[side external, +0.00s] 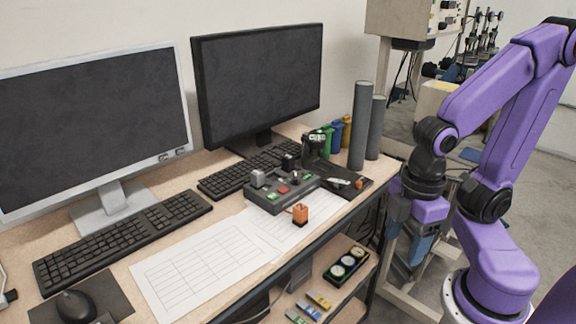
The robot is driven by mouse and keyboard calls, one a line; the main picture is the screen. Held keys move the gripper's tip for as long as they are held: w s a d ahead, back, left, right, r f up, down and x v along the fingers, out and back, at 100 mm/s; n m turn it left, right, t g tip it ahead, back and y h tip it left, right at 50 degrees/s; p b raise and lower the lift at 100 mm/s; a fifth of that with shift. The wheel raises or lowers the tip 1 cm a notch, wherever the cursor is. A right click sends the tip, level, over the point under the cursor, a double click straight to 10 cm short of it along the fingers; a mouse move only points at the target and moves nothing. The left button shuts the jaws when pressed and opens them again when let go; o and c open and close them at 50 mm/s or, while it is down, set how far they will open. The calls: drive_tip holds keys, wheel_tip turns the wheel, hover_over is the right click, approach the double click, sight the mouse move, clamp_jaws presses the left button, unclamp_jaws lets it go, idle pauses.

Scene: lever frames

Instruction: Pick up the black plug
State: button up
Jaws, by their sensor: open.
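A small black block that looks like the black plug (288,162) stands at the back of a dark grey control box (270,199) on the desk. A grey plug (257,178) stands at the box's left end, and an orange plug (300,214) stands on the paper in front of it. My gripper (394,220) hangs at the end of the purple arm, beyond the desk's right edge and well apart from the plugs. It is open; its fingertips are small and hard to make out.
Two monitors (258,85) and keyboards (124,236) fill the back and left. Two tall grey cylinders (360,126) stand at the right end, between the box and my arm. A black tray (340,181) lies right of the box. Paper sheets (200,267) cover the front.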

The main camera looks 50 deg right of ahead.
idle(0.5)
drive_tip(key=w+a+r+n, duration=0.15)
drive_tip(key=w+r, duration=0.25)
drive_tip(key=w, duration=0.9)
drive_tip(key=w+a+r+n, duration=0.15)
drive_tip(key=w+r, duration=0.25)
drive_tip(key=w, duration=0.8)
drive_tip(key=r+n, duration=0.2)
hover_over(288, 156)
drive_tip(key=s, duration=0.1)
wheel_tip(288, 156, down, 12)
drive_tip(key=shift+r, duration=0.1)
drive_tip(key=shift+w+f, duration=0.2)
drive_tip(key=shift+f, duration=1.15)
drive_tip(key=shift+w+f, duration=0.2)
drive_tip(key=shift+f, duration=1.1)
